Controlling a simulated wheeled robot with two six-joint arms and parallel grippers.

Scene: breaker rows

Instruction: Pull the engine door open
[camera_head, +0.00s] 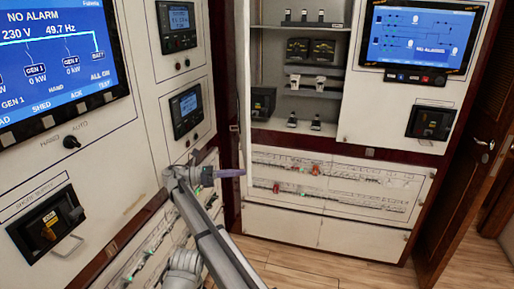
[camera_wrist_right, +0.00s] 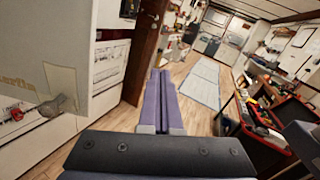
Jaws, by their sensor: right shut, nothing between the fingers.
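A brown wooden door (camera_head: 464,205) with a metal handle (camera_head: 485,144) stands at the far right in the head view. I cannot tell for certain that it is the engine door. A brown door edge (camera_wrist_right: 141,58) also shows in the right wrist view, beside a room beyond. My right gripper (camera_head: 231,173) is shut and empty, its purple fingers pointing right in front of the white cabinets, well apart from the wooden door. Its closed fingers (camera_wrist_right: 166,100) fill the middle of the wrist view. My left gripper is not in view.
A white switchboard with a blue screen (camera_head: 58,62) stands close at the left. White breaker cabinets with a second screen (camera_head: 420,38) stand at the back. Wooden floor (camera_head: 320,272) is clear at the bottom. The wrist view shows a red-edged bench (camera_wrist_right: 262,135) at right.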

